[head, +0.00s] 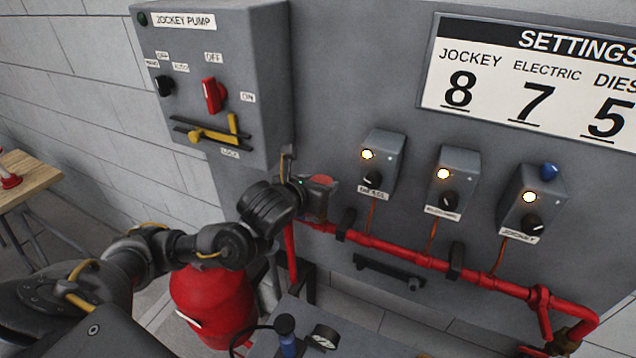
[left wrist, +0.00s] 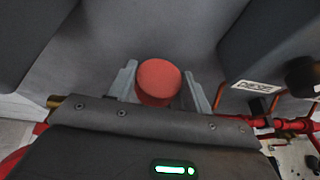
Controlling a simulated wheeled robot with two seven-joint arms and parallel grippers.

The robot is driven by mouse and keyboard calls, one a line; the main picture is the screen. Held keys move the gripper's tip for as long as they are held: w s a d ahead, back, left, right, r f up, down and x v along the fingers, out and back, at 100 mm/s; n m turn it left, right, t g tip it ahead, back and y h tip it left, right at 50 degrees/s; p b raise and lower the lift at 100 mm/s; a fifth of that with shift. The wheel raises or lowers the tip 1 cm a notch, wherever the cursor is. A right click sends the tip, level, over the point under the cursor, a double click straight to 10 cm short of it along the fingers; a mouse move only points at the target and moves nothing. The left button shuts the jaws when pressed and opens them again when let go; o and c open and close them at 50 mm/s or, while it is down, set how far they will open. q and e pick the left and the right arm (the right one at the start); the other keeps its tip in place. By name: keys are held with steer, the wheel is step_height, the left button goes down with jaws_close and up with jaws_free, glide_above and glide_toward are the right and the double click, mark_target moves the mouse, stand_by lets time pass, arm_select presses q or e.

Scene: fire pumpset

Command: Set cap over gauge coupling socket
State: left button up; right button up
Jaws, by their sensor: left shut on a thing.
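My left gripper (head: 312,187) is shut on a red round cap (head: 321,181) in front of the grey panel, just left of the diesel box. In the left wrist view the cap (left wrist: 158,82) sits between the two grey fingers, its flat round face showing. The red pipe (head: 400,254) runs below the gripper across the panel; the hand hides part of its left end. I cannot make out the gauge coupling socket for certain. A round gauge (head: 323,337) shows low in the head view, well below the gripper. My right gripper is not in view.
The diesel switch box (head: 381,160) juts out close to the right of the gripper. The jockey pump box (head: 215,85) juts out at upper left. A red tank (head: 213,300) stands below my left arm. A wooden table (head: 30,180) is at far left.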

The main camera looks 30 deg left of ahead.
arm_select(q)
steer(key=shift+f, duration=0.25)
steer(key=shift+f+b, duration=0.3)
steer(key=shift+f, duration=0.4)
stand_by(0.5)
steer(key=shift+f+b, duration=0.7)
steer(key=shift+f, duration=0.25)
stand_by(0.4)
steer(key=o, duration=1.1)
